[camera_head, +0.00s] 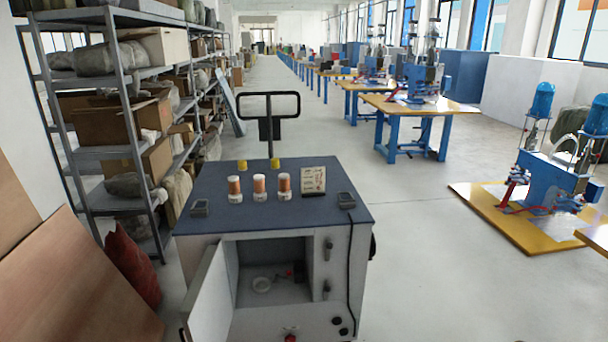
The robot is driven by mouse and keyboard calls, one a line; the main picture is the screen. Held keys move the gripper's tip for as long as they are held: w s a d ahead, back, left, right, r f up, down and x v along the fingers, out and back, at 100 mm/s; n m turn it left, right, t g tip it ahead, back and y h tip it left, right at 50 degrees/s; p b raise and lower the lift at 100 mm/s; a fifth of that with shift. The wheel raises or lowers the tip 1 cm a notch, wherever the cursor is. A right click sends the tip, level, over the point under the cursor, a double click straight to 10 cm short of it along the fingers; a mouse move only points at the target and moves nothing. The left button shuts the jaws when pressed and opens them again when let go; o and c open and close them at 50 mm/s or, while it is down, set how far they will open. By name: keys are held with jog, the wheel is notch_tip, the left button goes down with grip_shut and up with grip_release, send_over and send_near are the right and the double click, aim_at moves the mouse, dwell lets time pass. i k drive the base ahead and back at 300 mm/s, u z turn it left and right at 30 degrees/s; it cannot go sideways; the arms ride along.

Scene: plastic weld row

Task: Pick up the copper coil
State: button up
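Three copper-coloured coils stand upright in a row on the dark top of a grey cabinet (225,205). They are the left copper coil (234,186), the middle copper coil (259,185) and the right copper coil (284,183). Each has a white cap and a white base, and they look alike. They stand apart from one another with small gaps. My gripper is not in view, so its state and its place relative to the coils are hidden.
A black handle (269,97) rises behind. The cabinet door (208,296) hangs open.

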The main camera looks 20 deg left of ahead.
aim_at(260, 195)
jog(key=u, duration=0.1)
jog(key=i, duration=1.1)
jog(key=u, duration=1.2)
jog(key=i, duration=0.8)
jog(key=u, duration=1.3)
jog(key=i, duration=0.75)
jog(key=u, duration=0.05)
